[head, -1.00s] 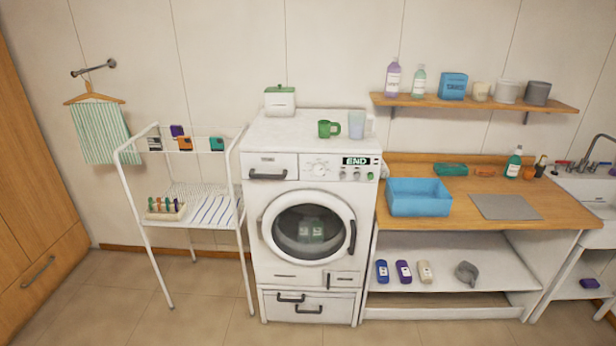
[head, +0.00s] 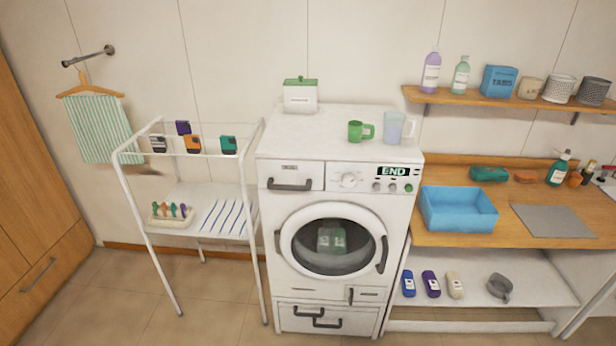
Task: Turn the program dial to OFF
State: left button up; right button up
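The program dial (head: 348,180) is a round white knob on the upper front panel of the white washing machine (head: 290,222). It sits between the detergent drawer (head: 290,177) and the display (head: 393,171), which reads END. The dial's markings are too small to read. The round door (head: 286,240) looks shut, and green-and-white items show behind its glass. Neither of my grippers is in view.
A green mug (head: 355,131), a clear cup (head: 393,127) and a white box with a green lid (head: 300,98) stand on the machine. A white drying rack (head: 137,205) is at left, a wooden counter (head: 460,178) at right. Floor shows in front of the rack.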

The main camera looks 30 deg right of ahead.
aim_at(348, 180)
jog(key=i, duration=0.75)
jog(key=z, duration=1)
jog(key=i, duration=0.6)
jog(key=z, duration=0.65)
